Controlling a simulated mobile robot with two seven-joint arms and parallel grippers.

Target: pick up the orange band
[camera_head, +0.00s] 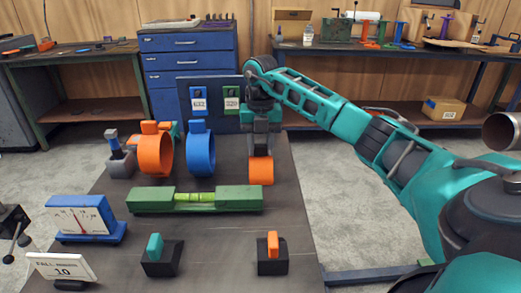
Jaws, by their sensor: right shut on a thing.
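My right arm comes in from the right, and its gripper (261,150) points down over the table's right rear part. It is shut on an orange band (260,172), whose lower part shows below the fingers. The fingers hide the band's upper part. I cannot tell whether the band touches the table. Another orange ring (155,156) and a blue ring (201,155) stand upright to the left, apart from the gripper.
A green level (195,199) lies in front of the rings. Blue and green tagged items (215,96) stand behind.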

